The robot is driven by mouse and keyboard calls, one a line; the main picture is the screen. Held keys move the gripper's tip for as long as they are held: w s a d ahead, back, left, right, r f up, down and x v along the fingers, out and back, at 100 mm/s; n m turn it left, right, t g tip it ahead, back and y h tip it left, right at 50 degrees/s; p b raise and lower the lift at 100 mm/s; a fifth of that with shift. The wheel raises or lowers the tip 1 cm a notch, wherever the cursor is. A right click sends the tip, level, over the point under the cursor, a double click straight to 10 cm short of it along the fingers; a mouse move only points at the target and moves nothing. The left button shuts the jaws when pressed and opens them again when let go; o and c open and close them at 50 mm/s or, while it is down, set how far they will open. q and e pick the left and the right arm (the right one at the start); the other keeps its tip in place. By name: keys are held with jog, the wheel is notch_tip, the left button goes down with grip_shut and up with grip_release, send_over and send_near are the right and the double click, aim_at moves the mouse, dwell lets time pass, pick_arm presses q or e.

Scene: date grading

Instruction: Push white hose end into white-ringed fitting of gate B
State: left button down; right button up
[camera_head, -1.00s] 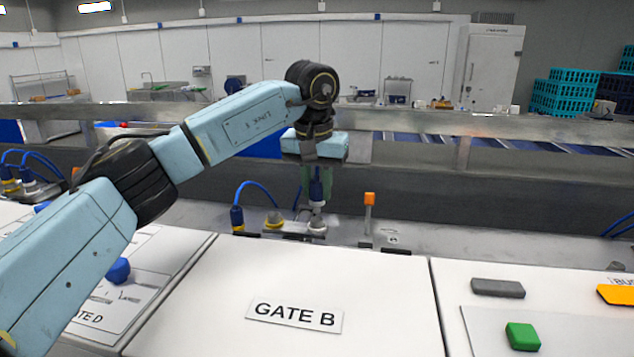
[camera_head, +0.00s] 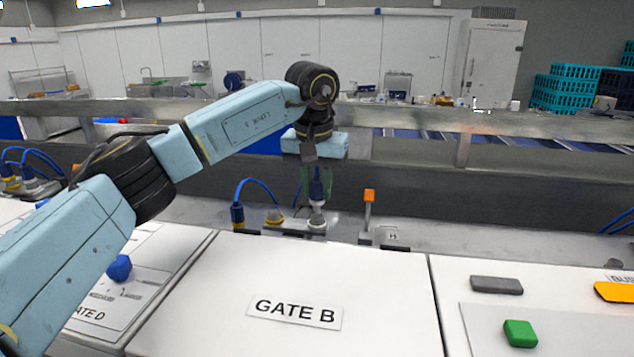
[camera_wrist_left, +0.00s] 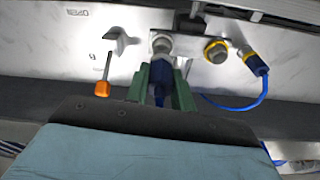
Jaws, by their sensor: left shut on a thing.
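My left gripper (camera_head: 317,190) points down at the back of gate B, its green fingers shut on the blue hose end (camera_head: 318,188) with a white band at its lower end. The hose end stands about upright, in line with the white-ringed fitting (camera_head: 317,224) directly below it. In the left wrist view the hose end (camera_wrist_left: 158,72) sits between the fingers, its tip meeting the pale fitting (camera_wrist_left: 162,45). I cannot tell how deep it sits. Its hose is mostly hidden behind the gripper. The GATE B panel (camera_head: 340,265) lies in front. My right gripper is out of view.
Left of it are a yellow-ringed fitting (camera_head: 274,217) and a parked blue plug (camera_head: 237,215) with a yellow ring and blue hose. An orange-tipped lever (camera_head: 368,205) stands close on the right. A metal rail (camera_head: 440,120) runs behind.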

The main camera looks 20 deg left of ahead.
pick_arm(q)
jog(key=shift+f+p, duration=0.15)
jog(key=shift+p, duration=0.15)
dwell(0.5)
jog(key=shift+f+b, duration=0.4)
jog(key=shift+f, duration=0.85)
dwell(1.0)
jog(key=c, duration=1.8)
grip_release()
jog(key=shift+c, duration=0.2)
jog(key=o, duration=1.1)
jog(key=shift+r, duration=0.1)
